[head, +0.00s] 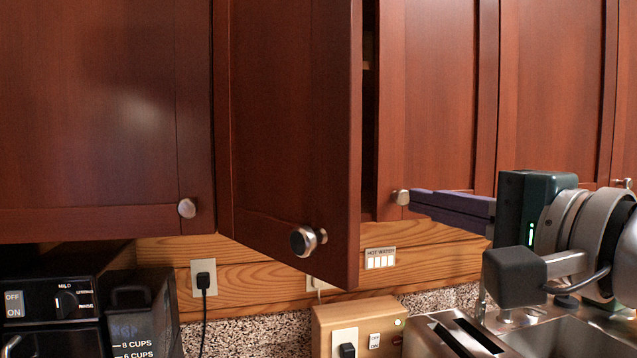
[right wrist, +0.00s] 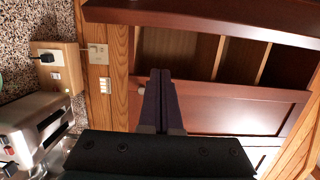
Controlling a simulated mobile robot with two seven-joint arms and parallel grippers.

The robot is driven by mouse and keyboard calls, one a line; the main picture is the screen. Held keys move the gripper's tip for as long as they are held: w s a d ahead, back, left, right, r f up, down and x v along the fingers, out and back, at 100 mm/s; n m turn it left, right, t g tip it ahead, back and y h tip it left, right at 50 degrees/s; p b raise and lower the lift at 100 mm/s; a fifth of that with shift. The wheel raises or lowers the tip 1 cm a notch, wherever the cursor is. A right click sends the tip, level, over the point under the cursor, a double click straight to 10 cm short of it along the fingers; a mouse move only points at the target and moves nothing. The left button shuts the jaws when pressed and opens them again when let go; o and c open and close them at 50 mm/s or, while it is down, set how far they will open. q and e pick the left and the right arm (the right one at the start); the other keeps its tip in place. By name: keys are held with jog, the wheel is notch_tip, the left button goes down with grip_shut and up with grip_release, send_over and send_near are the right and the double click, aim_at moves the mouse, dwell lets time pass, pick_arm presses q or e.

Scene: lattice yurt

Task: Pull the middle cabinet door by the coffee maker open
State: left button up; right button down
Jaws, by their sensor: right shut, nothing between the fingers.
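The middle cabinet door (head: 290,120) is dark red wood and stands partly open, swung out from its hinge side on the left. Its round knob (head: 308,240) is low on the door and free of any gripper. A dark gap into the cabinet shows right of the door's edge; in the right wrist view the cabinet's interior (right wrist: 185,50) shows. My right gripper (head: 415,198) is shut and empty. Its purple fingers point left at the knob (head: 401,197) of the closed door to the right; contact cannot be told. The coffee maker (head: 140,310) is at lower left. My left gripper is out of view.
A closed cabinet door (head: 95,110) with its own knob is at the left. Below are a wooden outlet box (head: 360,320), a toaster (head: 455,335) and a sink (head: 580,330). A granite backsplash and wall outlets run behind. Free air lies before the open door.

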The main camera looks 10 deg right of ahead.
jog(key=shift+w+a+p, duration=0.35)
jog(key=shift+a+p, duration=0.2)
jog(key=shift+a, duration=0.15)
jog(key=shift+w+a+p, duration=0.3)
jog(key=shift+a+p, duration=0.3)
jog(key=shift+a, duration=0.15)
jog(key=shift+w+a+p, duration=0.35)
jog(key=shift+a+p, duration=0.2)
jog(key=shift+a, duration=0.15)
jog(key=shift+a, duration=0.1)
